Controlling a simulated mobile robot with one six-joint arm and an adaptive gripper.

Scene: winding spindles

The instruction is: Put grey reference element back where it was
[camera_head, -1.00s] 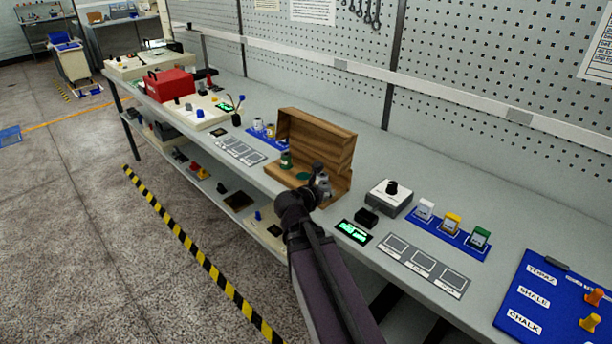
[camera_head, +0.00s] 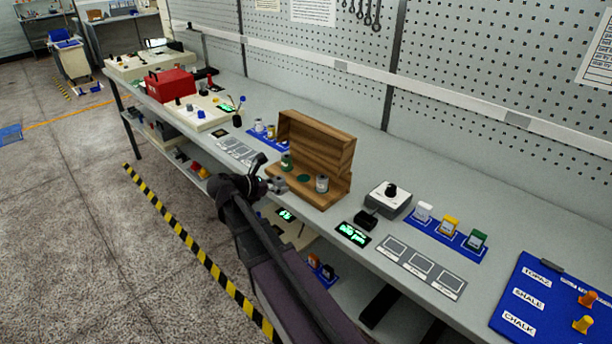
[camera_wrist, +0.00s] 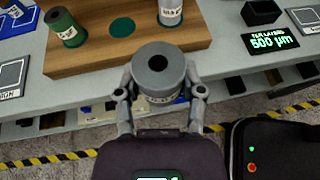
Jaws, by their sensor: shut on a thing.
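My gripper (camera_head: 269,186) is shut on a grey cylinder (camera_wrist: 160,68) with a dark hole in its top and a pale label on its side. In the wrist view the fingers (camera_wrist: 162,92) clasp it from both sides. I hold it in front of the open wooden box (camera_head: 318,147), near the bench's front edge. In the box, a green labelled cylinder (camera_wrist: 66,28) stands at the left. A flat green disc (camera_wrist: 122,26) shows bare in the middle. A light grey, white-labelled cylinder (camera_head: 322,184) stands at the right.
Right of the box are a black block (camera_head: 366,220), a green-lit display (camera_head: 352,234), a white box with a black knob (camera_head: 388,199) and a grey three-square plate (camera_head: 420,267). A blue strip (camera_head: 446,238) holds small coloured pieces. The lower shelf carries other items.

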